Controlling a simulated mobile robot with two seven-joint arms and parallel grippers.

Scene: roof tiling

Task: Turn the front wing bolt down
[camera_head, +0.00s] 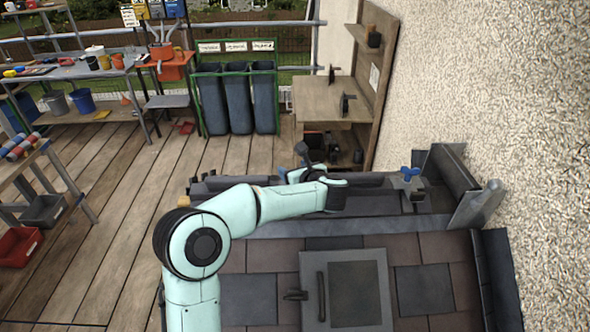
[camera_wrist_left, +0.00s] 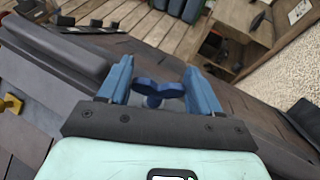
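A blue wing bolt (camera_wrist_left: 158,88) shows in the left wrist view, between the two blue fingers of my left gripper (camera_wrist_left: 158,68). Its wings lie roughly across the gap, with a space on either side, so the fingers stand open around it. In the head view my left gripper is at the end of the mint-green arm, over the far edge of the roof, mostly hidden by its wrist. Another blue wing bolt (camera_head: 410,173) stands upright on a bracket at the roof's right end, away from the gripper. My right gripper is not in view.
A grey roof hatch (camera_head: 358,292) lies on the tiles in front. A sloped metal flashing (camera_head: 480,205) and the rough wall (camera_head: 480,80) bound the right side. A wooden shelf unit (camera_head: 325,105) and dark bins (camera_head: 238,104) stand beyond the roof.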

